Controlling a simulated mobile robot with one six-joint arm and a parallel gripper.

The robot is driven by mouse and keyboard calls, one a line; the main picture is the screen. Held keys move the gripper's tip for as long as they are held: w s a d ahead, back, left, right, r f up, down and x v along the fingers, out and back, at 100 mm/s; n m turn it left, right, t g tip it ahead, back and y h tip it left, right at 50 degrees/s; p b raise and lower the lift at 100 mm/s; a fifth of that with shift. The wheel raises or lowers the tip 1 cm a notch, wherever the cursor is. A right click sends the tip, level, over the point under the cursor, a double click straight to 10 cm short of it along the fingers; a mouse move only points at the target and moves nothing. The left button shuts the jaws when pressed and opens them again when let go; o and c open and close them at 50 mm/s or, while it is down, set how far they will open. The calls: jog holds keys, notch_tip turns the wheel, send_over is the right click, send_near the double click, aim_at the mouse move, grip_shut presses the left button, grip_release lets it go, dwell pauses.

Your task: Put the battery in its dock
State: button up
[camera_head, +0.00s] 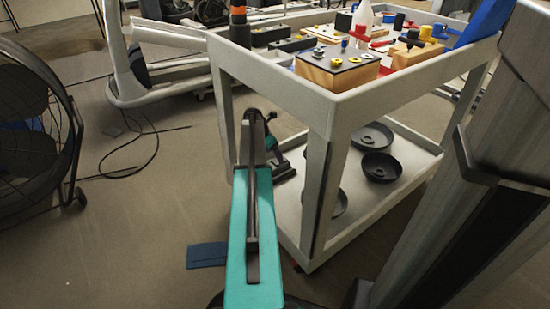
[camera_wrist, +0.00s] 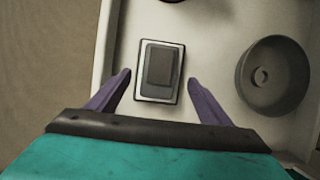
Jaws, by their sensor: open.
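My gripper (camera_wrist: 159,77) is open, its two purple fingers pointing at the cart's lower shelf. A dark grey rectangular block (camera_wrist: 161,65), which looks like the battery, lies on that shelf between the fingertips. It has a darker surround with a pale edge. There is a gap on each side of it, and neither finger seems to touch it. I cannot tell from the wrist view whether the pale edge belongs to a dock or to the block. In the head view my teal arm reaches down to the shelf and hides the block. I cannot pick out a separate dock.
A round black dish (camera_wrist: 272,76) stands right of the block; several such dishes (camera_head: 381,167) show on the lower shelf. The cart's pale corner post (camera_head: 323,180) stands right of my arm. A large fan (camera_head: 30,130) is at left.

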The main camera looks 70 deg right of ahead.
jog(key=shift+p+v, duration=0.7)
jog(key=shift+v, duration=1.9)
